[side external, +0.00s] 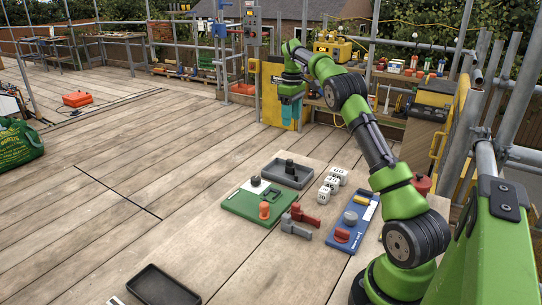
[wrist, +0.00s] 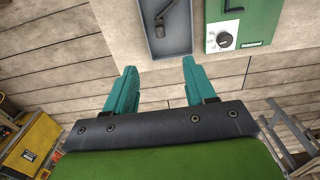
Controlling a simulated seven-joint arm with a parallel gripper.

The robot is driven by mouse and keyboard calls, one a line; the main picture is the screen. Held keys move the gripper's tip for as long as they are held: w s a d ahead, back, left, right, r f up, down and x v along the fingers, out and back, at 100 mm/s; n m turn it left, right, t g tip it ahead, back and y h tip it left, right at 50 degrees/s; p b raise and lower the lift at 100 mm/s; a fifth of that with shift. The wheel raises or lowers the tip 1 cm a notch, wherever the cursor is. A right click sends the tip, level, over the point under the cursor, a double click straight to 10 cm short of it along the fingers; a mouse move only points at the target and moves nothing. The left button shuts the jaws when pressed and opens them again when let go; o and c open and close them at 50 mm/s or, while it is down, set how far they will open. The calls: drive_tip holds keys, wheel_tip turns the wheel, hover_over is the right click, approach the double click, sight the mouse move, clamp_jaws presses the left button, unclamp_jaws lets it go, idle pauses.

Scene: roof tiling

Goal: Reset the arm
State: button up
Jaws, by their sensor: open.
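My gripper (side external: 290,118) is held high above the deck, behind the work board in the side view, with its teal fingers pointing down. In the wrist view its two fingers (wrist: 159,78) stand wide apart with nothing between them. My green arm arches up and over from the lower right. No part touches the gripper.
The low work board carries a green panel (side external: 238,207), a grey tray (side external: 298,181) with a dark part, white blocks (side external: 330,187), red and grey handles (side external: 300,220) and a blue panel (side external: 361,222). A black tray (side external: 160,287) lies in front. A shelf (side external: 335,112) stands behind.

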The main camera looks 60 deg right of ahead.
drive_tip(key=s+a+r+m+t, duration=0.2)
drive_tip(key=s+a+m, duration=0.1)
drive_tip(key=a, duration=0.9)
drive_tip(key=s+a+r+m+t, duration=0.2)
drive_tip(key=s+a+m, duration=0.15)
drive_tip(key=a, duration=0.75)
drive_tip(key=s+a+n+t+y, duration=0.2)
drive_tip(key=s+a+t, duration=0.1)
drive_tip(key=s+a, duration=1)
drive_tip(key=a, duration=0.2)
drive_tip(key=shift+s+a+r, duration=0.25)
drive_tip(key=shift+s+a, duration=0.05)
drive_tip(key=shift+s, duration=0.1)
drive_tip(key=shift+n, duration=0.25)
